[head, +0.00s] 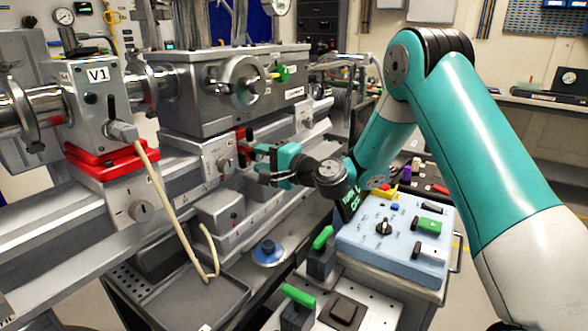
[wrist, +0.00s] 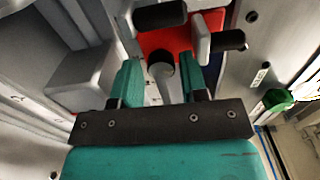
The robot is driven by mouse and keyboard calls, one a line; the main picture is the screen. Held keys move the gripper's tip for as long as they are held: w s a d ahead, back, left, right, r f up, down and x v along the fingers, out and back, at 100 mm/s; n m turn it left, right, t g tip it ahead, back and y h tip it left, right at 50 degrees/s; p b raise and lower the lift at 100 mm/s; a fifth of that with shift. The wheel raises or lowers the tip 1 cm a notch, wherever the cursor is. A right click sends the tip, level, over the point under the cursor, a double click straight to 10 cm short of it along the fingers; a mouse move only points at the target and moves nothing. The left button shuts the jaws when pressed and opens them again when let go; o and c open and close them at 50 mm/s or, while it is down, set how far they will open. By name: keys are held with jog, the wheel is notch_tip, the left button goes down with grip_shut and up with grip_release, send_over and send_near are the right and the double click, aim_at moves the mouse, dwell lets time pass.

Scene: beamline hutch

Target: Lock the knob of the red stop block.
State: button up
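The red stop block (wrist: 180,42) shows at the top of the wrist view, just beyond my fingertips. A black cylindrical handle (wrist: 160,15) lies across its far side, and another black knob (wrist: 228,41) sticks out to the right. A grey stem with a dark round end (wrist: 161,72) stands between my fingers, with a gap on both sides. Which part is the locking knob I cannot tell. My gripper (wrist: 164,76) is open around the stem. In the head view, my gripper (head: 250,160) reaches left to the red block (head: 241,134), partly hiding it.
The valve block V1 (head: 97,75) stands on a red base at left, with a beige cable (head: 165,205) hanging from it. A blue control box (head: 395,235) sits below my arm. Green-handled switches (head: 322,238) stand in front. A grey tray (head: 190,300) lies lower left.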

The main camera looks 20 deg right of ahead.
jog(key=b+v, duration=0.8)
jog(key=v, duration=0.8)
jog(key=s+a+f+n+g+y, duration=0.1)
jog(key=s+a+f+n+g, duration=0.2)
jog(key=s+a+n+g, duration=1)
jog(key=s+f+n+g+h, duration=0.2)
jog(key=s+n+h, duration=0.45)
jog(key=s, duration=0.55)
notch_tip(320, 180, up, 14)
jog(key=m+p, duration=0.1)
jog(key=p, duration=1.2)
jog(key=shift+s+a+f+p, duration=0.25)
jog(key=shift+a+p, duration=0.1)
jog(key=shift+p, duration=0.05)
